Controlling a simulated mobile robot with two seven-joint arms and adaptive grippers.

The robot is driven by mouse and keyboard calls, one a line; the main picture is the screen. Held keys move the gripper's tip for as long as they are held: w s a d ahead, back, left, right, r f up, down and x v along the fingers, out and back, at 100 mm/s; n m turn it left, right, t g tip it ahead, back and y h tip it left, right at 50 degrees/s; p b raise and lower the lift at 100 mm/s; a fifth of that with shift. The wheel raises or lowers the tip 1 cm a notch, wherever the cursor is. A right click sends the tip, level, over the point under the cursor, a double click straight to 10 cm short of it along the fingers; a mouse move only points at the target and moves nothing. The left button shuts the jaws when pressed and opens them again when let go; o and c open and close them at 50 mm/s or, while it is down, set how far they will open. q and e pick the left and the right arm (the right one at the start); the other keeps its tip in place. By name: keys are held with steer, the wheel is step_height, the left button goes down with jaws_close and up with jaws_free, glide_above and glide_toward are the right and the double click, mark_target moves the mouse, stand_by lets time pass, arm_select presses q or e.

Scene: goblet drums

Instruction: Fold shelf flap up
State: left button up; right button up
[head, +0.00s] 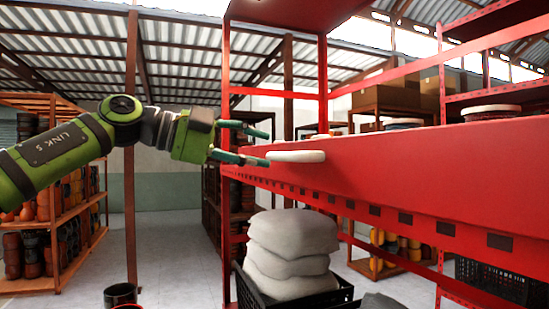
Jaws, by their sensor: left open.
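A red metal shelf (322,80) fills the right side. Its long, broad red panel (430,170), which may be the flap, runs from the middle to the right edge, with a row of dark rectangular slots along its lower part. A flat, white, rounded piece (300,156) shows at the panel's left end; I cannot tell whether it is fixed there. My left gripper (269,148) is open, its two fingers apart and pointing right. The lower fingertip is close to the white piece; contact is unclear. My right gripper is not in view.
Stacked white sacks (290,245) sit in a black crate (300,294) below the panel. Round drum-like items (490,112) rest above the panel. An orange rack (75,240) with drums stands left. Open floor (175,255) lies between.

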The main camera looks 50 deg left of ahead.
arm_select(q)
steer(key=v, duration=0.6)
steer(key=shift+s, duration=0.25)
